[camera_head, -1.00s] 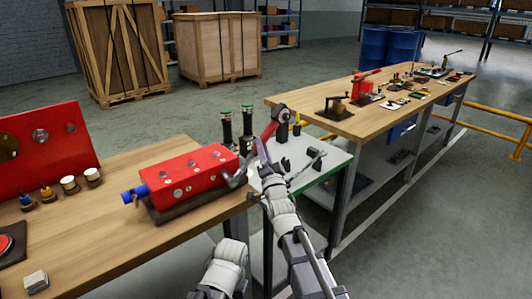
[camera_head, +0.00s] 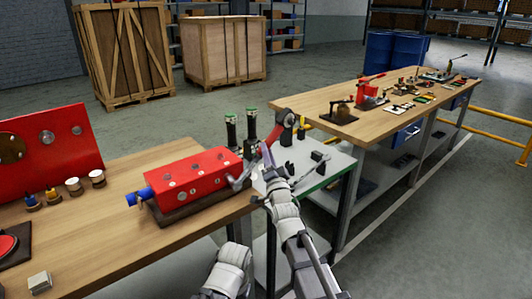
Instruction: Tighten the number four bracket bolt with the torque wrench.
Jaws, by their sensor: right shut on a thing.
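A red block (camera_head: 190,172) with several grey round fittings on top and a blue end (camera_head: 142,196) lies on a dark base on the left bench. A grey crank-like part (camera_head: 241,178) sticks out at its right end. My right gripper (camera_head: 267,163) is above the gap between this bench and the small table, just right of the block. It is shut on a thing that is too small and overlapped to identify. I cannot make out the torque wrench or which bolt is number four. My left gripper is not in view.
A red lever with a grey ring (camera_head: 286,118) and two dark green-topped cylinders (camera_head: 231,130) stand beyond my gripper. The small table (camera_head: 333,160) carries dark parts. A long bench (camera_head: 338,122) with tools is at right. A red panel (camera_head: 60,146) stands at left.

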